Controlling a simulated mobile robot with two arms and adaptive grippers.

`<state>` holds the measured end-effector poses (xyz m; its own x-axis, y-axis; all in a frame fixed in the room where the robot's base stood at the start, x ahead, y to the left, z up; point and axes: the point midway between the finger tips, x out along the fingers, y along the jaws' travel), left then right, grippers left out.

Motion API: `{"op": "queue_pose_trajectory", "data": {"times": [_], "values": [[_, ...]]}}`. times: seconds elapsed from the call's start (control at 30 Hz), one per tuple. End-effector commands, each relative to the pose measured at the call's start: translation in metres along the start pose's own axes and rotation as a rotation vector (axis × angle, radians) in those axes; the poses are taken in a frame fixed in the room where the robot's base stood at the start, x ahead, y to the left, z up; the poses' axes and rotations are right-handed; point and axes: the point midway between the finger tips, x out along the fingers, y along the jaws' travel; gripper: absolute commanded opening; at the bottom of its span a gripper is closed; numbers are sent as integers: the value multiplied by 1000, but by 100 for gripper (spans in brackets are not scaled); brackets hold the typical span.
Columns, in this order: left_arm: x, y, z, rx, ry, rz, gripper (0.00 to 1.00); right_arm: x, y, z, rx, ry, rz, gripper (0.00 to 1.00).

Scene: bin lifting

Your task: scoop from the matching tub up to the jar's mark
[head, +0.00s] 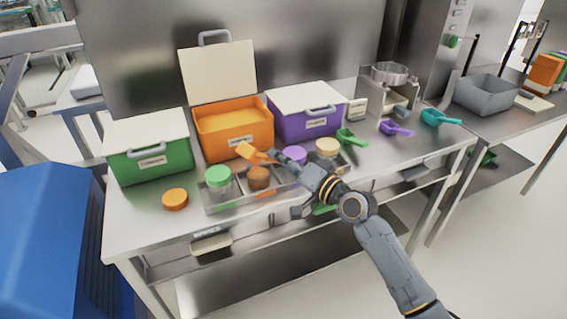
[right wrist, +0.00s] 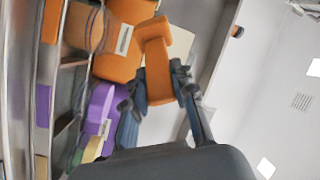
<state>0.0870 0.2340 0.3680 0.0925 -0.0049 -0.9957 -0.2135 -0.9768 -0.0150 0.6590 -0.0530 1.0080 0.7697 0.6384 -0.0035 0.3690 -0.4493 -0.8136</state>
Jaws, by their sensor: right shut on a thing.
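My right gripper (head: 280,157) is shut on an orange scoop (head: 251,152), held above the jar tray in front of the orange tub (head: 238,145). The scoop also shows between the fingers in the right wrist view (right wrist: 156,58). The orange tub stands open, its pale lid (head: 218,72) raised, with orange contents inside. Below the scoop, a lidless jar (head: 259,179) holds orange-brown contents; its mark is too small to make out. An orange lid (head: 175,199) lies at the table's front left. My left gripper is not in view.
A green tub (head: 150,165) and a purple tub (head: 305,125) are closed. Jars with green (head: 217,175), purple (head: 294,154) and beige (head: 327,146) lids share the metal tray. Green (head: 350,137), purple (head: 397,128) and teal (head: 438,118) scoops lie to the right.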

Motion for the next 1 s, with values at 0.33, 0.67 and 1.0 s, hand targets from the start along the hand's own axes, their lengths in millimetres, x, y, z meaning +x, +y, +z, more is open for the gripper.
{"op": "queue_pose_trajectory", "data": {"times": [0.33,0.67,1.0], "values": [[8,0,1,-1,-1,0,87,0,-5,4,-170,1,1,0],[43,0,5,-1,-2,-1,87,-1,-7,17,-790,3,0,0],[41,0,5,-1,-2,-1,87,0,-11,18,-952,4,2,0]]}}
